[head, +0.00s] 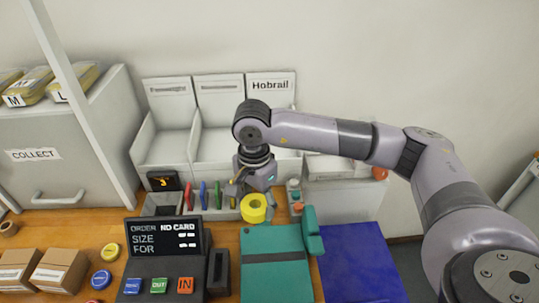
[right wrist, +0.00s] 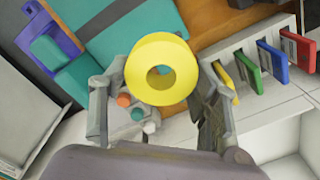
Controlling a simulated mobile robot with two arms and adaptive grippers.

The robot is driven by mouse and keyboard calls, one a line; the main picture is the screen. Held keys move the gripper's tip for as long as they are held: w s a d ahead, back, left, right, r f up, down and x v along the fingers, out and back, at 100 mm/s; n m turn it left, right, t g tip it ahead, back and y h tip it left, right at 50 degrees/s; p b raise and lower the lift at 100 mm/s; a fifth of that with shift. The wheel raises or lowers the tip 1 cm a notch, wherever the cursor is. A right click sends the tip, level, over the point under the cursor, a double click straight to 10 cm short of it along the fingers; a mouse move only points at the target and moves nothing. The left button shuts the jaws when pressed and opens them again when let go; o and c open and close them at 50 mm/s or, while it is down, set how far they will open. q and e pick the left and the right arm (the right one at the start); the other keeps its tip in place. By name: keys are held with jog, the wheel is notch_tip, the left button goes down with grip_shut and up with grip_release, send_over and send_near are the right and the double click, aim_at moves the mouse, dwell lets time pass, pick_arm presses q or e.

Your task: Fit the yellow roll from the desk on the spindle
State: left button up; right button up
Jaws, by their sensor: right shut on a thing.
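The yellow roll (head: 254,209) is a short ring with a central hole, held off the desk. My right gripper (head: 252,200) is shut on it, just behind the teal board (head: 262,277). In the right wrist view the yellow roll (right wrist: 160,50) sits between the finger ends of my right gripper (right wrist: 155,85), its hole facing the camera. I cannot make out the spindle for certain in either view. My left gripper is not in view.
Upright coloured cards (head: 204,196) stand in a rack behind the roll. A teal block (head: 313,238) sits at the board's right edge, and a blue mat (head: 362,265) lies further right. An order display (head: 163,238) and card boxes (head: 60,268) stand left.

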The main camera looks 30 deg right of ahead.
jog(key=w+d+m+p, duration=0.6)
jog(key=w+m, duration=0.2)
jog(key=m, duration=1.2)
pick_arm(q)
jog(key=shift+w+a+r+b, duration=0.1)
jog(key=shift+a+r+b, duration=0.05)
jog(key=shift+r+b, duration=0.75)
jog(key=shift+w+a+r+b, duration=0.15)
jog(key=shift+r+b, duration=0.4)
jog(key=shift+b, duration=0.5)
pick_arm(e)
jog(key=shift+w+f, duration=0.2)
jog(key=shift+f, duration=2.25)
pick_arm(q)
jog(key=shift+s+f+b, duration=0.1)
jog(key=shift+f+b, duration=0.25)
jog(key=shift+b, duration=0.05)
pick_arm(e)
jog(key=shift+f, duration=0.15)
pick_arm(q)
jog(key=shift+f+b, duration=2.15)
pick_arm(e)
jog(key=shift+f, duration=2.7)
jog(key=o, duration=1.2)
jog(key=shift+o, duration=0.2)
